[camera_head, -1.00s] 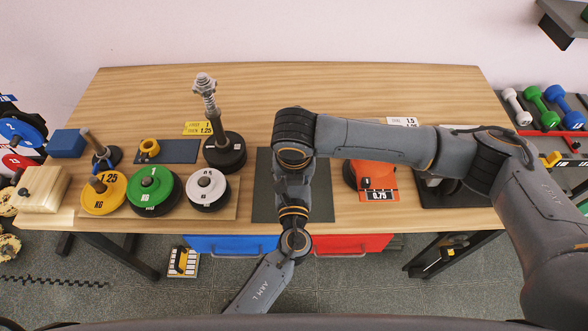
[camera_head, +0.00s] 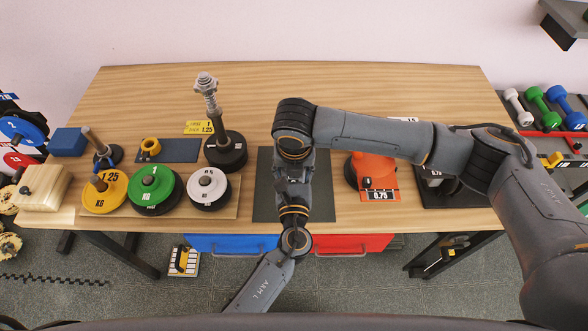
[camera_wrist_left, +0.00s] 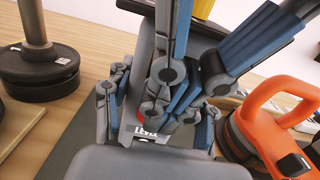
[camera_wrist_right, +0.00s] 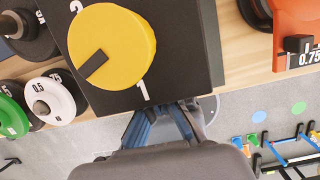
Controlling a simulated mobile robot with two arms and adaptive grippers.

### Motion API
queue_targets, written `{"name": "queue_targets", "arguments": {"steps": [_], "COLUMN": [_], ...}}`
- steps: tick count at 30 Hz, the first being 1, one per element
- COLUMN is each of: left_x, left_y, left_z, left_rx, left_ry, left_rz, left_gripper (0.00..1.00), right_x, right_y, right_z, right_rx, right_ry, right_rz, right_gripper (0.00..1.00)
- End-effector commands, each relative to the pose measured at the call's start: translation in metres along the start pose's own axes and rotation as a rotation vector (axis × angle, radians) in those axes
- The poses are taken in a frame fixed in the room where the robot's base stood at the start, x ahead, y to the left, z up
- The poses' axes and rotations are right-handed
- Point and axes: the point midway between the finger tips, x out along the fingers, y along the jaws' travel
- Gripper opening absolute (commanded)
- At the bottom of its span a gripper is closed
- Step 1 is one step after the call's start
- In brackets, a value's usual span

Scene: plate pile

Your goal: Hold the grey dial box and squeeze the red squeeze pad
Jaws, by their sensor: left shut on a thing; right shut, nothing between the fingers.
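The grey dial box (camera_wrist_right: 188,25) fills the top of the right wrist view, with a yellow dial and the numbers 1 and 2 on its dark face. Part of it also shows at the top of the left wrist view (camera_wrist_left: 212,31). My left gripper (camera_wrist_left: 157,95) is shut on the box; its grip is partly hidden. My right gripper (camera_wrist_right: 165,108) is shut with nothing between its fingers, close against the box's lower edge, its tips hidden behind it. In the head view my arms cover the box and both grippers.
A dark mat (camera_head: 264,200) lies under my arms. To its left are yellow (camera_head: 104,192), green (camera_head: 153,190) and white (camera_head: 207,188) weights and a tall post on a black base (camera_head: 226,151). An orange weight (camera_head: 372,170) stands to the right. The table's back (camera_head: 370,85) is clear.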

Motion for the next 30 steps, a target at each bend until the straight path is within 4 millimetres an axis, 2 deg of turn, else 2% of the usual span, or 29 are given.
{"name": "queue_targets", "arguments": {"steps": [1,3,12,16,21,30], "left_x": [-0.003,-0.003,-0.002,-0.002,-0.002,-0.001], "left_y": [-0.003,-0.003,-0.002,-0.001,0.000,0.000], "left_z": [0.000,-0.001,-0.002,-0.002,-0.002,-0.001], "left_rx": [-0.002,-0.001,0.000,0.001,0.001,0.001], "left_ry": [0.002,0.003,0.005,0.004,0.003,0.002], "left_rz": [-0.006,-0.006,-0.003,-0.002,-0.001,0.001], "left_gripper": [0.00,0.00,0.00,0.00,0.00,0.00], "right_x": [-0.005,-0.013,-0.070,-0.088,-0.099,-0.100], "right_y": [-0.003,-0.002,0.001,0.001,0.001,0.001], "right_z": [0.009,0.010,0.005,0.003,0.001,0.000], "right_rx": [0.010,0.011,0.004,0.001,0.000,-0.001], "right_ry": [-0.022,-0.022,-0.015,-0.009,-0.003,-0.001], "right_rz": [-0.002,-0.001,0.004,0.003,0.002,0.001], "right_gripper": [0.00,0.00,0.00,0.00,0.00,0.00]}}
